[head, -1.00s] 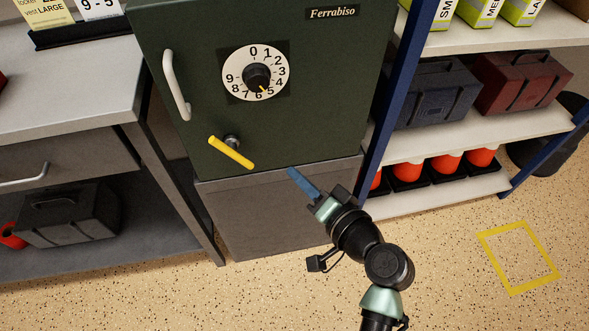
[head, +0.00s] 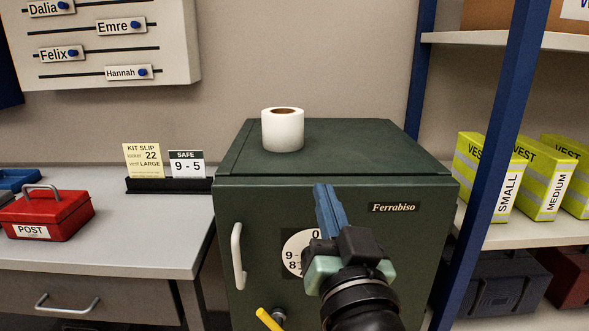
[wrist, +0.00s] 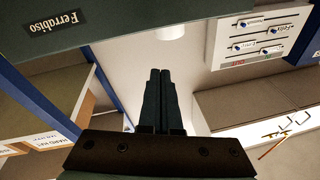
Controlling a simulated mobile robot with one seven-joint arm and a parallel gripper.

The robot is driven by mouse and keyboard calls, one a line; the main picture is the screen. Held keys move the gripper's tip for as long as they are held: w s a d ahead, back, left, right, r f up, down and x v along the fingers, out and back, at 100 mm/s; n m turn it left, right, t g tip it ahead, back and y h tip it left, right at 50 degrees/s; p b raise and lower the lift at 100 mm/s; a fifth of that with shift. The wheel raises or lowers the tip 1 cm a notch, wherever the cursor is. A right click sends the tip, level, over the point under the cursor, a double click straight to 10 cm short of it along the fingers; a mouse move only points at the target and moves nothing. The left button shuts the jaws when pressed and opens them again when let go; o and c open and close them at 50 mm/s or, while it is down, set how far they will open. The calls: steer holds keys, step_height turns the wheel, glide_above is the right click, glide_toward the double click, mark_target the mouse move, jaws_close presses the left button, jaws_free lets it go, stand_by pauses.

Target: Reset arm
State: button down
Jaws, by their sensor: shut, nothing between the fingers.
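My gripper (head: 322,190) is in front of the green safe (head: 265,212) in the head view, with its blue fingers pointing up. The fingers are shut together and hold nothing; they also show side by side in the wrist view (wrist: 160,75). My arm covers much of the safe's numbered dial (head: 294,250). The safe door looks closed, with a pale vertical handle (head: 238,255) on its left. The yellow lever (head: 268,319) shows only in part at the bottom edge.
A white roll (head: 283,130) stands on the safe. To the left, a desk (head: 135,240) holds a red POST box (head: 48,215) and a sign reading SAFE 9-5 (head: 187,164). To the right, a blue shelf post (head: 497,165) stands near vest packs (head: 490,175).

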steer(key=s+a+r+n+t+h, duration=0.15)
steer(key=s+r+t, duration=0.25)
steer(key=s+r, duration=0.5)
steer(key=s+a+r+t+h, duration=0.1)
steer(key=s+a+r+t, duration=0.3)
steer(key=r, duration=0.9)
step_height(320, 180, up, 23)
steer(key=d+p, duration=0.1)
steer(key=p, duration=2.1)
steer(key=shift+s+d+f+g+p, duration=0.15)
steer(key=shift+s+g+p, duration=0.15)
steer(key=shift+p, duration=0.1)
